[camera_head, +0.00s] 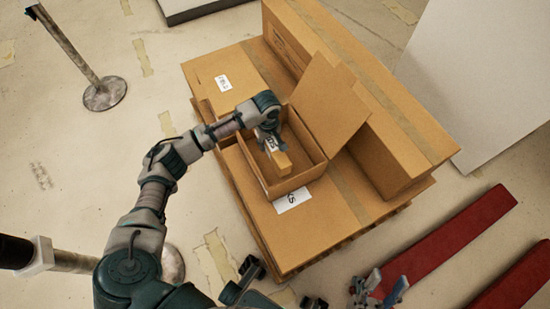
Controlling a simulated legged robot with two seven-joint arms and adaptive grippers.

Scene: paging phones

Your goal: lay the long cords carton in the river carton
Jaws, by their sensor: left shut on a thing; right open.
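A small long tan carton (282,162), likely the long cords carton, has a white label near my fingers. My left gripper (271,142) is shut on it from above and holds it tilted inside the opening of an open cardboard box (303,176), likely the river carton. The box's flap stands up at its right. Whether the carton touches the box floor cannot be told; the gripper hides its upper part. My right gripper (380,289) is open and empty at the bottom edge, away from the boxes.
The open box stands on large flat cartons (340,208) with white labels. A tall long carton (375,110) rises behind it. Red beams (455,238) lie at lower right. A post with a round base (104,94) stands at left.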

